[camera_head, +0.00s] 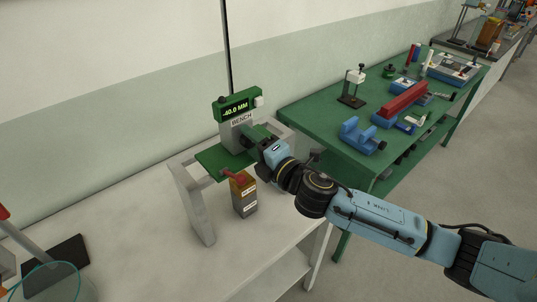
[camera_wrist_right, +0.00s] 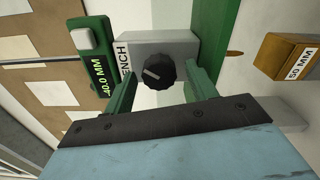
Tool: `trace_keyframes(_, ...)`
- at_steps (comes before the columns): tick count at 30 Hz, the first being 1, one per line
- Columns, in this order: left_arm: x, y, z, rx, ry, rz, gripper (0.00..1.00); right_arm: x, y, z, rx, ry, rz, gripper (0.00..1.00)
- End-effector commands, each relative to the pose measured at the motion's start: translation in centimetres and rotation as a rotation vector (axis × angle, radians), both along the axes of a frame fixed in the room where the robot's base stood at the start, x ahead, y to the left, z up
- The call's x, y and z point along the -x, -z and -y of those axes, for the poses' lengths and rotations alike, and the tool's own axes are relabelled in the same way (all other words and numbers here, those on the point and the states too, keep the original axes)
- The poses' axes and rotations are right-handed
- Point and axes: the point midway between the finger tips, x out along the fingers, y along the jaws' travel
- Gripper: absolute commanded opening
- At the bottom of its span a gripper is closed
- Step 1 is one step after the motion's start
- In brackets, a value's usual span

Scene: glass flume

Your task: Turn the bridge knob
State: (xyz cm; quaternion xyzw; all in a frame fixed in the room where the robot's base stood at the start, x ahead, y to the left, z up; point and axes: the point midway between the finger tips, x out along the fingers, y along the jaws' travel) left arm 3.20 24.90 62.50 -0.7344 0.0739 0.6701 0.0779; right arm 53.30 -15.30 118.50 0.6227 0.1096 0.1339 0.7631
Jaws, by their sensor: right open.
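The bridge knob (camera_wrist_right: 158,73) is black and round with a pale pointer mark, on the front of a grey block (camera_wrist_right: 180,48) labelled BENCH. In the head view the block (camera_head: 236,136) stands below a green display (camera_head: 237,104) reading -40.0 MM; the knob is hidden there behind my gripper. My right gripper (camera_head: 256,138) is at the block's front. In the wrist view its green fingers (camera_wrist_right: 162,84) are open, one each side of the knob, with gaps to both. I cannot tell how far the tips reach along it. My left gripper is not in view.
The green bench (camera_head: 318,121) at right holds blue and red fixtures.

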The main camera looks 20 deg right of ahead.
Motion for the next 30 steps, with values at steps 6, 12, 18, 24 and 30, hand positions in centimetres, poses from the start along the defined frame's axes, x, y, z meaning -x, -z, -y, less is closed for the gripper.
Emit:
trace_keyframes(6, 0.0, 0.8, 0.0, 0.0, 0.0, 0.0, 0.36, 3.6, 0.4, 1.3, 0.002, -0.001, -0.003, 0.57)
trace_keyframes(12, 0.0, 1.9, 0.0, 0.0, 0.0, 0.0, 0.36, 7.8, 0.4, 2.8, 0.002, -0.001, -0.004, 0.57)
trace_keyframes(18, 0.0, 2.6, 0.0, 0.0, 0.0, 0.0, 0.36, 10.6, 0.3, 3.8, 0.002, -0.001, -0.003, 0.57)
trace_keyframes(24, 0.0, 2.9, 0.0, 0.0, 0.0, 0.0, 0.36, 11.9, 0.1, 4.3, 0.001, -0.001, -0.001, 0.57)
trace_keyframes(30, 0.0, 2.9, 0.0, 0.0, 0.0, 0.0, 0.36, 12.1, 0.0, 4.4, 0.001, 0.0, 0.001, 0.57)
